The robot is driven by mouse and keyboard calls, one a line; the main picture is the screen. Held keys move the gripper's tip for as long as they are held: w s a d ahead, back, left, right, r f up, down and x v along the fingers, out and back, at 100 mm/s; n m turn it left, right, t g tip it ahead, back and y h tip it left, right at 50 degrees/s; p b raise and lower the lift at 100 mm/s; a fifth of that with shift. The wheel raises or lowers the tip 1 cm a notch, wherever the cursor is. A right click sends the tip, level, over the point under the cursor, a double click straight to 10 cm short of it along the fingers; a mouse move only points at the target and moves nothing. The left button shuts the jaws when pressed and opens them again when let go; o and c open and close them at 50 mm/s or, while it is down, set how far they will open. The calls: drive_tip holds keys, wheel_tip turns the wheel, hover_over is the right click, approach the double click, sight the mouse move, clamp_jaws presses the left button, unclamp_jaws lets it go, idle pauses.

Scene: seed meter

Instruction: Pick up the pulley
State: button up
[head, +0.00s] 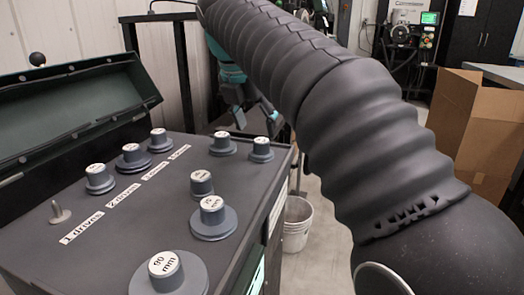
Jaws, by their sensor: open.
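Several grey stepped pulleys with white-labelled tops stand on the flat dark top of the seed meter machine (35,255). The nearest is a wide pulley marked 90 mm (168,276). Behind it are a mid-sized pulley (212,218) and a small pulley (202,184). A back-left row holds three pulleys (100,180), (131,157), (159,140). Two more stand at the back right, a pulley (222,144) and another pulley (261,150). My gripper (256,114), partly hidden behind my arm, hangs beyond the machine's back right edge with its fingers apart. It appears empty and clear of the pulleys.
A bare peg (60,212) stands at the left beside white label strips (82,228). An open green lid (60,105) rises along the left. A white bucket (297,225) stands on the floor right of the machine. A cardboard box (470,130) is at the right.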

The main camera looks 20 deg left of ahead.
sight(261, 140)
drive_tip(key=shift+x, duration=2.6)
drive_tip(key=shift+d, duration=0.1)
clamp_jaws()
